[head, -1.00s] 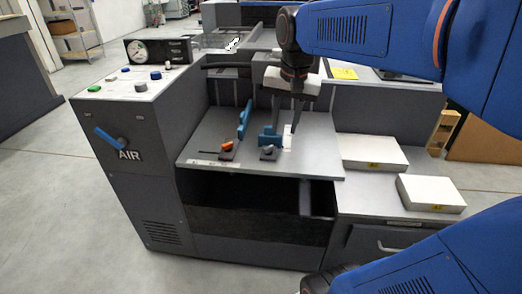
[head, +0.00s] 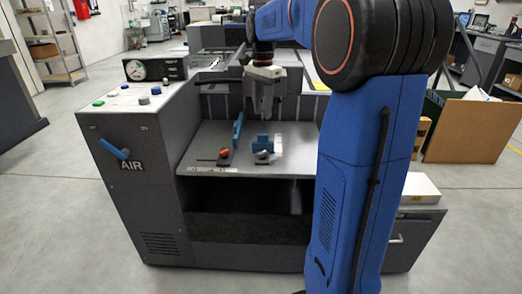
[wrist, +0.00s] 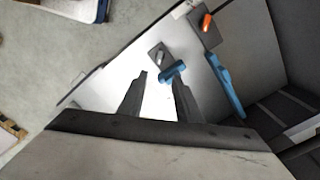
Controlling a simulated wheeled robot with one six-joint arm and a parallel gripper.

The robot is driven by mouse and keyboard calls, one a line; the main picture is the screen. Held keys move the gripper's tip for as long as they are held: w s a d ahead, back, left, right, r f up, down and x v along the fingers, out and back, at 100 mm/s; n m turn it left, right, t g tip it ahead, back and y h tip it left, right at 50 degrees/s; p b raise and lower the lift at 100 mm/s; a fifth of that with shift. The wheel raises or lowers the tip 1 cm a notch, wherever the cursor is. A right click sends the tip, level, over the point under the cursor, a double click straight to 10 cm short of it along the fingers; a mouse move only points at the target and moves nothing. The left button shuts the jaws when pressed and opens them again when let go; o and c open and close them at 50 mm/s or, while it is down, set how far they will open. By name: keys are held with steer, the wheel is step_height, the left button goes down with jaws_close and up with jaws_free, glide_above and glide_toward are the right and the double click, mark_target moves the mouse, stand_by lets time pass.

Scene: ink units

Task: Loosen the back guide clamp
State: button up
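Two blue guides stand on the grey bed (head: 200,165). The long, thin guide (head: 238,129) has a clamp with an orange lever (head: 224,153) in front of it. The short, blocky guide (head: 263,141) has a clamp with a grey lever (head: 262,155). I cannot tell from labels which is the back guide. In the wrist view the orange lever (wrist: 207,22), grey lever (wrist: 160,56), short guide (wrist: 172,71) and long guide (wrist: 225,84) all show. My gripper (head: 262,112) hangs above and behind the short guide. Its fingers (wrist: 160,78) are apart and empty.
The air console with its blue handle (head: 112,149) and coloured buttons stands at the left, with a gauge (head: 140,69) behind it. A white block (head: 421,188) lies on the right shelf, partly behind my arm. A white strip (head: 278,145) stands beside the short guide.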

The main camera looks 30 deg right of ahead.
mark_target(262, 152)
step_height(262, 152, down, 16)
steer(key=shift+f, duration=0.2)
stand_by(0.4)
jaws_close()
